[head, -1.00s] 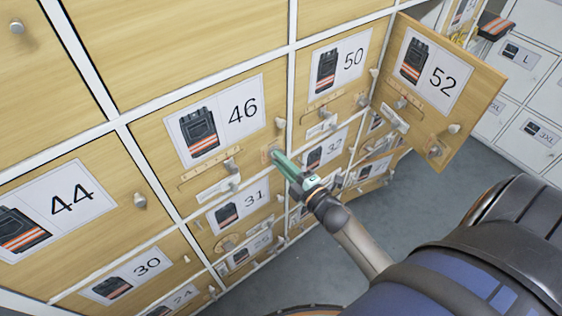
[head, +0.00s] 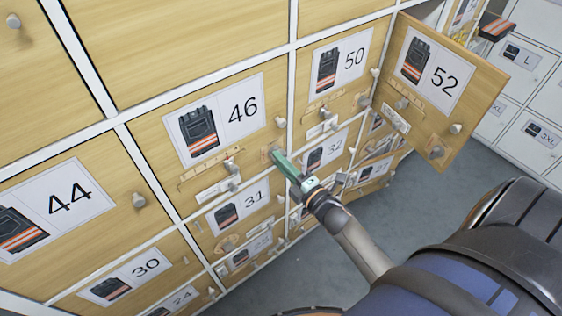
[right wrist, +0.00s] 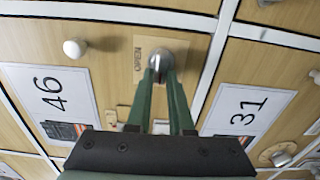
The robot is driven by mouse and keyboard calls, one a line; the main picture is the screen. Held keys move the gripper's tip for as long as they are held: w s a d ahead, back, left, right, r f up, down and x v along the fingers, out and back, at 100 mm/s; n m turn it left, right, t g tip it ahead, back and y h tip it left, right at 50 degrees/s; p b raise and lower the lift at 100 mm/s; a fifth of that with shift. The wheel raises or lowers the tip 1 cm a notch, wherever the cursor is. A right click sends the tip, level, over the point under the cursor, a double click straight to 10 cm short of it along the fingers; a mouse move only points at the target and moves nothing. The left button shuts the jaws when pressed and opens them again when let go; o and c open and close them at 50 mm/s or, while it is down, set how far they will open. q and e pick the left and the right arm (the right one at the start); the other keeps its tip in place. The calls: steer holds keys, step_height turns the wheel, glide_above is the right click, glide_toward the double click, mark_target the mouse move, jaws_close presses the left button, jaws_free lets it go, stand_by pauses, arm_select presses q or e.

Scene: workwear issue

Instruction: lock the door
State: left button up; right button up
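The wooden locker door 46 (head: 268,115) sits flush in its white frame in the head view. It also shows in the right wrist view (right wrist: 105,32), with its label turned sideways. A silver lock knob (right wrist: 161,57) stands on a small plate beside the word OPEN. My right gripper (right wrist: 162,80) has its green fingers close together, one on each side of the knob's front part, and appears shut on it. In the head view, the right gripper (head: 278,157) reaches the lower right of door 46 and hides the knob. My left gripper is not in view.
Door 52 (head: 466,122) stands open on the right, jutting out near my right arm. Doors 50 (head: 312,95), 44 (head: 118,172) and 31 (head: 262,190) are around door 46. A white pull knob (right wrist: 74,48) is near the lock. Grey floor (head: 385,215) is clear below.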

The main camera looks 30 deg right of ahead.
steer(key=o, duration=0.4)
steer(key=s, duration=0.8)
steer(key=s+d, duration=0.1)
steer(key=s, duration=0.3)
steer(key=shift+s+b, duration=0.25)
steer(key=shift+b, duration=0.1)
steer(key=s+a+f+m+g+p, duration=0.2)
steer(key=a+m+g, duration=0.1)
steer(key=a+m, duration=0.1)
steer(key=s+a+f+m+g+p, duration=0.2)
steer(key=a+m+g, duration=0.1)
steer(key=m, duration=0.4)
steer(key=s+a+f+m+g+y+p, duration=0.1)
steer(key=s+a+f+m+g+p, duration=0.1)
steer(key=a+m, duration=0.4)
steer(key=shift+s+f+g, duration=0.15)
steer(key=shift+f+g, duration=0.35)
steer(key=shift+f, duration=0.05)
